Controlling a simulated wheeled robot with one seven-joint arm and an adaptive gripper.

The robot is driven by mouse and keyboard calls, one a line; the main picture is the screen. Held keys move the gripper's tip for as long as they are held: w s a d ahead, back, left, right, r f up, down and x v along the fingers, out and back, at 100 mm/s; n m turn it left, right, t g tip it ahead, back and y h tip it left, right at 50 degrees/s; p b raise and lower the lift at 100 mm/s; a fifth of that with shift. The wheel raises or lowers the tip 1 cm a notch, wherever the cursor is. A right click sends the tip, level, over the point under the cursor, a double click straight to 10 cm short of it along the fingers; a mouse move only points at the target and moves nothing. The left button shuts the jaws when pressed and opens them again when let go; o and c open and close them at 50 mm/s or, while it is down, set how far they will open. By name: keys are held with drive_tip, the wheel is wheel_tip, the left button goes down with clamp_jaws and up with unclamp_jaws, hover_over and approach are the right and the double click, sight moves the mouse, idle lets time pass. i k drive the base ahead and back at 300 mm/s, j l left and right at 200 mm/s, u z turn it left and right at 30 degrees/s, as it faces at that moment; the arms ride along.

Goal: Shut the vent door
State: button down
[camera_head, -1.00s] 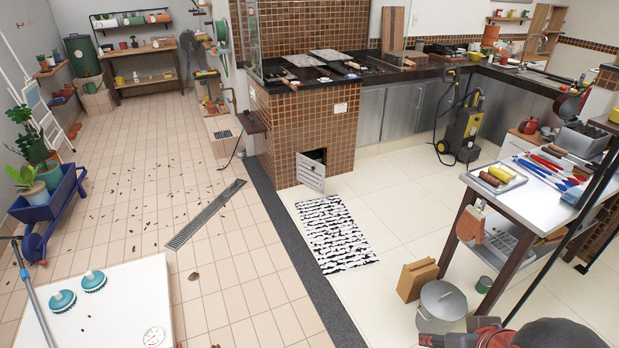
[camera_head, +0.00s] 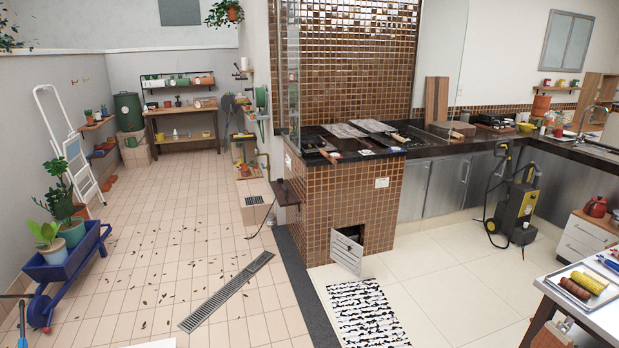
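The vent door (camera_head: 347,254) is a small pale louvred panel low on the front of the brown tiled grill block (camera_head: 350,195). It stands ajar, swung outward, and a dark opening (camera_head: 352,233) shows above and behind it. My gripper is not in view.
A black-and-white patterned mat (camera_head: 368,312) lies on the floor in front of the vent door. A yellow-and-black pressure washer (camera_head: 516,212) stands to the right by the steel cabinets. A table with a tray (camera_head: 577,288) is at the lower right. Pale floor (camera_head: 440,275) between them is clear.

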sight(352, 260)
drive_tip(key=i+j, duration=0.1)
drive_tip(key=i, duration=1.35)
drive_tip(key=i+j+z, duration=0.1)
drive_tip(key=i, duration=0.6)
drive_tip(key=i+j+z, duration=0.15)
drive_tip(key=i+z, duration=0.2)
drive_tip(key=i+j+z, duration=0.35)
drive_tip(key=i, duration=0.15)
drive_tip(key=i+j+z, duration=0.4)
